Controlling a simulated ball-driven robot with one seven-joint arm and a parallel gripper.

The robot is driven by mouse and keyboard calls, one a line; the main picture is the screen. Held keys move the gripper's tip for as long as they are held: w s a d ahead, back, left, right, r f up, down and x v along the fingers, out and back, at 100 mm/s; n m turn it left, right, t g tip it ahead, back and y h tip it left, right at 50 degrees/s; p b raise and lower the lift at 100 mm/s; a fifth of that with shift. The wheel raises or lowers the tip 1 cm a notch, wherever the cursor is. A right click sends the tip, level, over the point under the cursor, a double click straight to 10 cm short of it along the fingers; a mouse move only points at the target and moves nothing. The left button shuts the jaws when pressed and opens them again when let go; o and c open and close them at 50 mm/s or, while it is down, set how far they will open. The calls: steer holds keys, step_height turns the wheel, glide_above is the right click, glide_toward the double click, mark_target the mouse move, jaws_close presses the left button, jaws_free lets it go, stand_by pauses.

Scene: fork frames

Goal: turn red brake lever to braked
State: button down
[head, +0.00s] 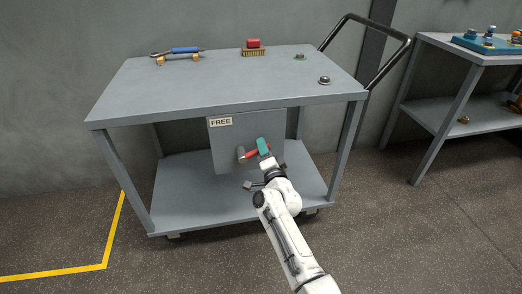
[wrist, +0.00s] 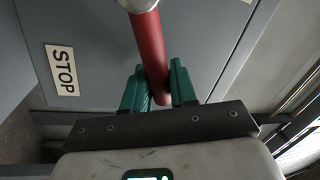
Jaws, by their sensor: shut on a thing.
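The red brake lever (head: 250,155) is on the grey panel (head: 228,140) under the cart's top. It points right and slightly up from its grey pivot (head: 240,152). My gripper (head: 264,147) has teal fingers and is at the lever's right end. In the wrist view the red lever (wrist: 149,45) runs down from its pivot to between the teal fingers of my gripper (wrist: 160,88), which is shut on its free end. A FREE label (head: 220,122) is at the panel's upper left. A STOP label (wrist: 62,70) shows in the wrist view; I cannot see it in the head view.
The grey cart (head: 200,85) carries a blue-handled tool (head: 187,50), a red-topped brush (head: 253,47) and two small knobs. Its lower shelf (head: 180,190) is mostly bare. Another bench (head: 470,110) stands at the right. Open floor lies in front.

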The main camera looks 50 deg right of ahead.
steer(key=shift+s+d+f+m+g+h+b, duration=0.1)
steer(key=shift+f+m+h+b, duration=0.15)
steer(key=shift+f+m+b, duration=0.5)
steer(key=shift+s+d+f+m+g+h, duration=0.1)
steer(key=shift+f+m+h, duration=0.25)
steer(key=shift+m, duration=0.85)
steer(key=shift+s+d+f+m+g+h+b, duration=0.15)
steer(key=shift+f+m+b, duration=0.25)
steer(key=shift+f+m, duration=0.4)
steer(key=shift+w+r+m, duration=0.1)
steer(key=shift+m, duration=0.15)
steer(key=c, duration=1.1)
jaws_free()
steer(key=shift+o, duration=0.3)
steer(key=shift+r, duration=0.1)
steer(key=p+v, duration=0.4)
steer(key=v, duration=0.6)
steer(key=shift+s+a+f, duration=0.2)
steer(key=shift+s+a, duration=0.05)
steer(key=shift+a, duration=0.1)
